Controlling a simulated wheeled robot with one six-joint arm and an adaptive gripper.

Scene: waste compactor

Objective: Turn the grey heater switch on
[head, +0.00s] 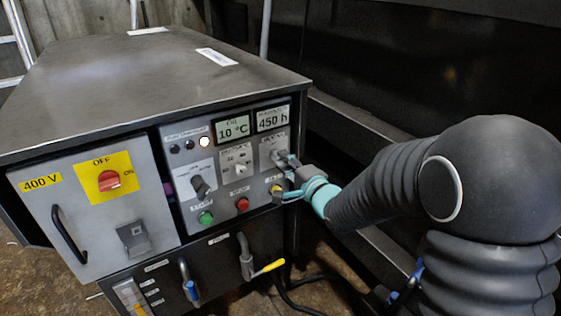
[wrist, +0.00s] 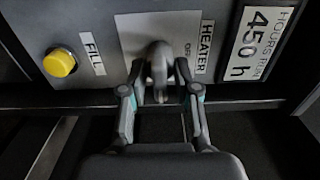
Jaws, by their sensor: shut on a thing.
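The grey heater switch (wrist: 159,62) sits on a light plate labelled HEATER in the wrist view. My gripper (wrist: 160,92) has one finger on each side of the switch and is shut on it. In the head view my gripper (head: 290,172) reaches the right side of the control panel, below the 450 h display, and covers most of the switch. The switch's handle lies along the line between my fingers. A word beside HEATER on the plate is too small to read surely.
A yellow FILL button (wrist: 59,62) is left of the switch in the wrist view. The hours display (wrist: 258,43) is to its right. A green button (head: 205,218), a red button (head: 242,204) and a black selector (head: 200,187) are on the same panel. A yellow-handled valve (head: 262,268) is below.

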